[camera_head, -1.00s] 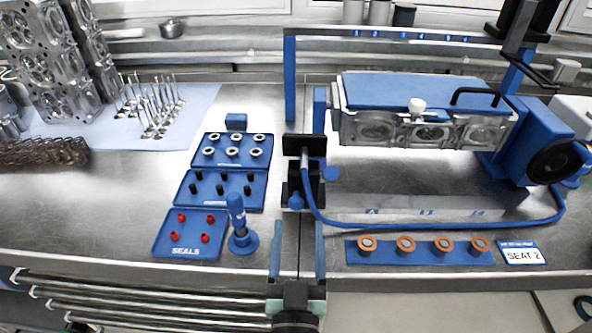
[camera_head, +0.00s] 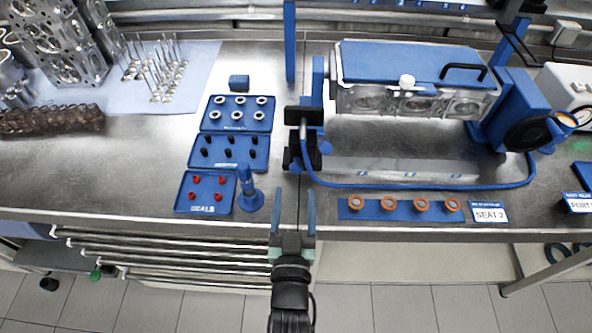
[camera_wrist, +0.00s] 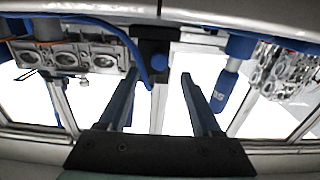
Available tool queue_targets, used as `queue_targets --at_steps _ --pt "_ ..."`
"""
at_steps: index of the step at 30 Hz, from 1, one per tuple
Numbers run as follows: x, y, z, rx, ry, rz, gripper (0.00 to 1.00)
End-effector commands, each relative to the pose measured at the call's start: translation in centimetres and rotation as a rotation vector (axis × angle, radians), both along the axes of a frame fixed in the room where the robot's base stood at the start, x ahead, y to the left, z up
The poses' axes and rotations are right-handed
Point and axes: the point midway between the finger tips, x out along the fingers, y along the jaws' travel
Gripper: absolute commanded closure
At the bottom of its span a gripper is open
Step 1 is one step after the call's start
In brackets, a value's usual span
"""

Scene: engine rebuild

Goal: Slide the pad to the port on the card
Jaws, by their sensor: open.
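A black block (camera_head: 304,116) with a blue hose (camera_head: 430,186) stands on the bench left of the cylinder head (camera_head: 415,102); I cannot tell for sure that this block is the pad. A row of letter marks shows on the bench in front of the head. One white card (camera_head: 489,213) reads "SEAT 2". Another card (camera_head: 580,204), cut off at the right edge, reads "PORT" and its number is hidden. My gripper (camera_head: 293,200) is open and empty at the bench's front edge, in front of the block. Its open fingers also show in the wrist view (camera_wrist: 158,85).
A blue strip (camera_head: 371,210) with orange-rimmed discs lies right of my gripper. Left of it are an upright blue tool (camera_head: 249,190) and the seals tray (camera_head: 181,207). A gauge box (camera_head: 559,82) stands at the far right.

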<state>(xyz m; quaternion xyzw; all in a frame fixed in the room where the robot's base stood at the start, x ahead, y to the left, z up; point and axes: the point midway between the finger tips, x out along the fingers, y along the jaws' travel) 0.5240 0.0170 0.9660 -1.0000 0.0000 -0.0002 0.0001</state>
Motion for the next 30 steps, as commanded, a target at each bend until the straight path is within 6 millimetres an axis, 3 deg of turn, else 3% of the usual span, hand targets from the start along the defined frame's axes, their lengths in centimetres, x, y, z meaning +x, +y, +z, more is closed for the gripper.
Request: queue_targets --at_steps 3,9,15,24,26,30 --pt "2.3 -0.1 0.3 0.000 -0.002 -0.002 0.34" --pt "5.0 -0.1 0.2 0.000 0.000 0.000 0.34" --pt "6.2 -0.1 0.1 0.000 0.001 0.000 0.34" --pt "6.3 0.0 0.0 -0.001 0.000 0.000 0.34" --pt "6.3 0.0 0.0 -0.001 0.000 0.000 0.41" --pt "6.3 0.0 0.0 0.000 0.000 0.000 0.67"
